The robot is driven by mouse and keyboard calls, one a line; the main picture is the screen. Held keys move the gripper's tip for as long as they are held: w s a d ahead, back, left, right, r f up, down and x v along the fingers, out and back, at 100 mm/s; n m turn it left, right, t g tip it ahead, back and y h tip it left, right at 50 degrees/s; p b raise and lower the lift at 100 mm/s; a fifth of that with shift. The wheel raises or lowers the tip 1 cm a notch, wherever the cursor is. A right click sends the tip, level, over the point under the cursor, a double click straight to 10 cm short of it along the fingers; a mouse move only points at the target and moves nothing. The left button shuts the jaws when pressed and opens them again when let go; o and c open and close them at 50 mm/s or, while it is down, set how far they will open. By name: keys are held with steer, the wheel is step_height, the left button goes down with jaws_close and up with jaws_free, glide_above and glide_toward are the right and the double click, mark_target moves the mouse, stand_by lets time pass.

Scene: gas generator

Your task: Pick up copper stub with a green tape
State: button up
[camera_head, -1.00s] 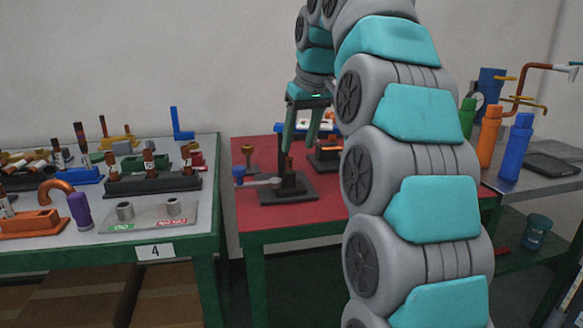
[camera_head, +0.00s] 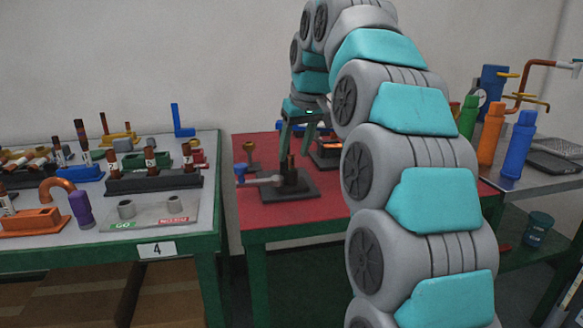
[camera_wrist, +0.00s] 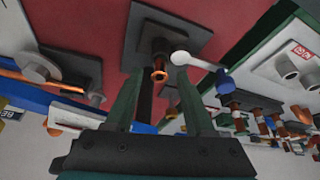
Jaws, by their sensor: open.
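A dark reddish-brown copper stub (camera_head: 292,164) stands upright in a dark clamp fixture (camera_head: 300,192) on the red-topped table. No green tape is clear on it. My gripper (camera_head: 297,150) is above the fixture, pointing down, with its two green fingers apart. In the wrist view, my gripper (camera_wrist: 160,78) is open. A brown stub (camera_wrist: 145,98) and an orange-copper ring end (camera_wrist: 159,76) show between the fingers, with no visible grip on either. The fixture's plate (camera_wrist: 190,22) lies beyond the fingertips. A lever with a blue end (camera_head: 262,181) extends left from the fixture.
The left table (camera_head: 212,190) holds several labelled stubs in a dark rack (camera_head: 150,184), a copper elbow (camera_head: 58,187) and a grey plate (camera_head: 150,216). Coloured bottles (camera_head: 490,133) stand on the right table. The red table's front left is clear.

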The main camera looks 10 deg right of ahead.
mark_target(292, 170)
steer(key=shift+x, duration=1.2)
jaws_close()
